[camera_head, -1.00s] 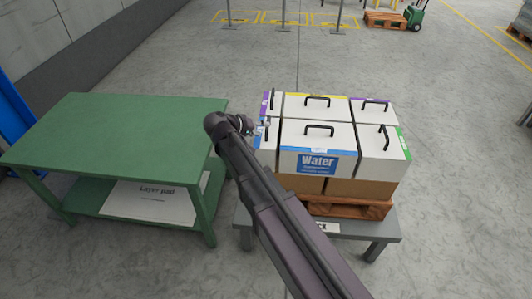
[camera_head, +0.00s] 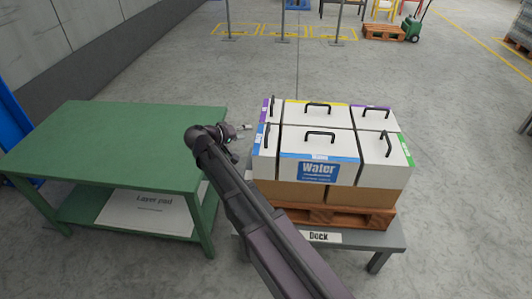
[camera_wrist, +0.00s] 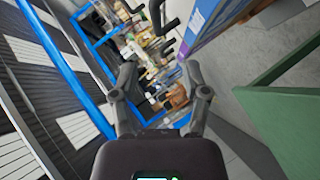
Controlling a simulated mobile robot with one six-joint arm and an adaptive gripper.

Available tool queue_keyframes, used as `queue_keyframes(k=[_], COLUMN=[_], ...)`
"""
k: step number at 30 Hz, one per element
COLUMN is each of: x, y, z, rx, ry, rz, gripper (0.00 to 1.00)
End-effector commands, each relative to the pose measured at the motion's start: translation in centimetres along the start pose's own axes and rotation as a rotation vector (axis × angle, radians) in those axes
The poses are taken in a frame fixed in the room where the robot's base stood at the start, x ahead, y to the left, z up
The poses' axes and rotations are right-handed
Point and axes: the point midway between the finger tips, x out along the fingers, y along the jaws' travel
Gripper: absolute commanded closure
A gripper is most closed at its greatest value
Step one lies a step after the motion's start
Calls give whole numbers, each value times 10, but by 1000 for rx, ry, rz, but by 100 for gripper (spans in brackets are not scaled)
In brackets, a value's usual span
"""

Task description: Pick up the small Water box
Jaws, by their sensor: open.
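White boxes with black handles and coloured top edges stand packed together on the dock. The large box (camera_head: 317,170) at the front middle has a blue strip and a "Water" label. A narrow white box (camera_head: 264,165) with a blue edge and a handle stands at the front left corner. Its wording is not readable, but its blue matches the Water label. My gripper (camera_head: 244,128) is left of this narrow box, apart from it. In the wrist view my gripper (camera_wrist: 162,88) is open and empty, with a blue and purple marked box side (camera_wrist: 205,25) beyond it.
The boxes rest on brown cartons (camera_head: 362,197) and a wooden pallet (camera_head: 350,215) on the grey dock table (camera_head: 385,241). A green table (camera_head: 110,145) stands at the left, its top empty, with a layer pad (camera_head: 150,210) on its lower shelf. A floor gap separates them.

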Motion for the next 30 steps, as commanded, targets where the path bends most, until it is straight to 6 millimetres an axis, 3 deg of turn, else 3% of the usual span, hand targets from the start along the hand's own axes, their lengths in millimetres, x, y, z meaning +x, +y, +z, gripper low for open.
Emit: queue_keyframes(k=[13,30], x=[62,72], y=[-2,-1], z=[0,0], rx=[0,0], ry=[0,1], rz=[-1,-1], gripper=[40,40])
